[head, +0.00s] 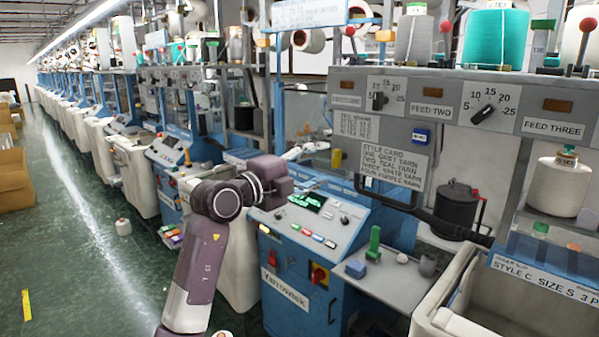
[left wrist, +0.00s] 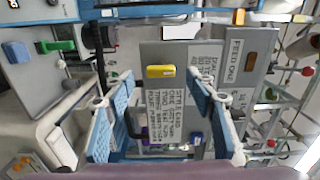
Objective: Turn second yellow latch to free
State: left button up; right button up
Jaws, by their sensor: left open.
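A small yellow latch (head: 336,158) shows upright at the left edge of the grey style card panel in the head view. In the left wrist view a yellow latch (left wrist: 160,71) lies lengthwise across the picture on a grey plate, above the style card. I cannot tell which latch in the row it is. My left gripper (head: 306,183) reaches in over the blue console, left of the latch. Its two blue-padded fingers (left wrist: 160,84) are spread wide and empty, with the latch framed between their tips and apparently beyond them. My right gripper is out of view.
A blue console (head: 310,235) with buttons and a red switch stands below my left arm. A grey shelf with a green handle (head: 374,240) juts out right of it. A black hose (head: 410,208) crosses below the style card (head: 385,160). The green aisle floor at left is mostly clear.

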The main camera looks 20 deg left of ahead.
pick_arm(q)
jog(key=v, duration=0.7)
